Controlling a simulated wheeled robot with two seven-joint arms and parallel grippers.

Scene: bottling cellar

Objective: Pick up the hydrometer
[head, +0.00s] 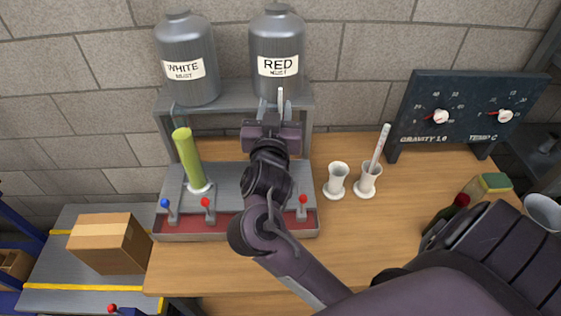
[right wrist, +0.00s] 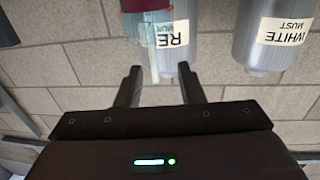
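My right gripper (head: 272,133) is in front of the RED tank, above the right part of the filling station. In the right wrist view, which is upside down, its two fingers (right wrist: 159,68) are apart. A clear jar with dark red liquid (right wrist: 147,6) shows just beyond them. A thin pale stem, which looks like the hydrometer (right wrist: 155,72), sticks out of the jar into the gap between the fingers. The stem's top also shows above the gripper in the head view (head: 281,97); the arm hides the jar there. My left gripper is out of view.
A jar of green liquid (head: 188,158) stands on the station (head: 230,178) at left, near levers. A white cup (head: 337,180) and a cup (head: 367,182) holding a marked white stick (head: 381,146) stand right. A gauge panel (head: 455,112) is behind. A box (head: 105,245) is left.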

